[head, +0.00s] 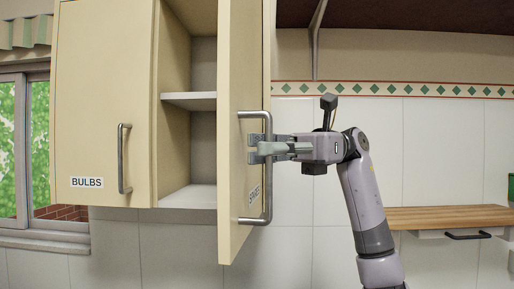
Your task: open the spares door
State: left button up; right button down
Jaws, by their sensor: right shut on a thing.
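The spares door (234,150) is a cream cabinet door that stands open, swung out toward me from its hinge side on the right. Its label (254,194) reads SPARES and shows at a steep angle. A grey bar handle (267,200) is on the door's outer face. My right gripper (262,150) comes from the right and is shut on the handle, around its upright bar. Behind the door, the cabinet interior with a white shelf (190,101) is visible and looks empty where I can see. My left gripper is not in view.
The bulbs door (98,105) to the left is shut, with its own bar handle (123,158). A window (24,150) is at the far left. A wooden counter (445,217) is at the lower right. The tiled wall below the cabinet is clear.

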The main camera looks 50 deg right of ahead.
jog(key=shift+s+d+r, duration=0.1)
jog(key=shift+s+d, duration=0.05)
dwell(0.3)
jog(key=c, duration=1.7)
grip_release()
jog(key=v, duration=1.2)
